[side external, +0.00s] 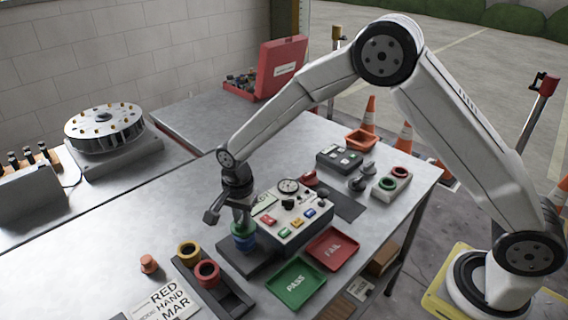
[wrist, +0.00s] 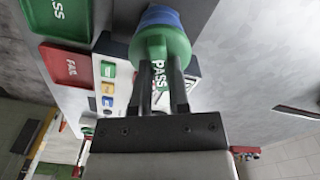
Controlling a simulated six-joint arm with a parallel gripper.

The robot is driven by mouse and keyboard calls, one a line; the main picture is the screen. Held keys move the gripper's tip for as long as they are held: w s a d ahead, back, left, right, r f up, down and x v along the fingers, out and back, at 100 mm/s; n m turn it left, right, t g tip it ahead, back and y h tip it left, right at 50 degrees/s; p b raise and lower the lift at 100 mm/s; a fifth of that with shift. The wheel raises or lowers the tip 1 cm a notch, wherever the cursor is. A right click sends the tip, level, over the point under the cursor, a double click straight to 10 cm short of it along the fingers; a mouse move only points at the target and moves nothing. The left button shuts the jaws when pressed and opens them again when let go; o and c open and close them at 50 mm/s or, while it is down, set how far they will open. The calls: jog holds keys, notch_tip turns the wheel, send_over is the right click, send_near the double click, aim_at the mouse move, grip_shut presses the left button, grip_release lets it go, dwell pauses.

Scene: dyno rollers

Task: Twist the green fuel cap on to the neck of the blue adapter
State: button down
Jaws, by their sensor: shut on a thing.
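The green fuel cap (side external: 243,229) is between the fingers of my gripper (side external: 239,217), which points down and is shut on it. In the wrist view the round green cap (wrist: 158,42) sits at the tips of my gripper's dark fingers (wrist: 161,72). The blue adapter (side external: 244,243) is directly below the cap in the side view, upright on a dark base. It also shows past the cap in the wrist view (wrist: 168,16). Cap and adapter look in line and touching. The neck is hidden by the cap, so I cannot tell how far the thread is engaged.
A tester box (side external: 291,212) with a gauge and coloured buttons stands close to the right of the adapter. The green PASS tray (side external: 296,284) and red FAIL tray (side external: 333,248) lie in front. A dark rack (side external: 228,294) holds yellow (side external: 189,252) and red (side external: 207,272) ringed parts.

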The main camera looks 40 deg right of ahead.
jog(key=shift+f, duration=0.95)
dwell(1.5)
jog(key=m, duration=0.6)
jog(key=shift+s, duration=0.1)
jog(key=m, duration=0.6)
jog(key=shift+f, duration=0.1)
jog(key=c, duration=0.5)
grip_release()
jog(key=shift+r, duration=0.25)
jog(key=shift+r, duration=3.8)
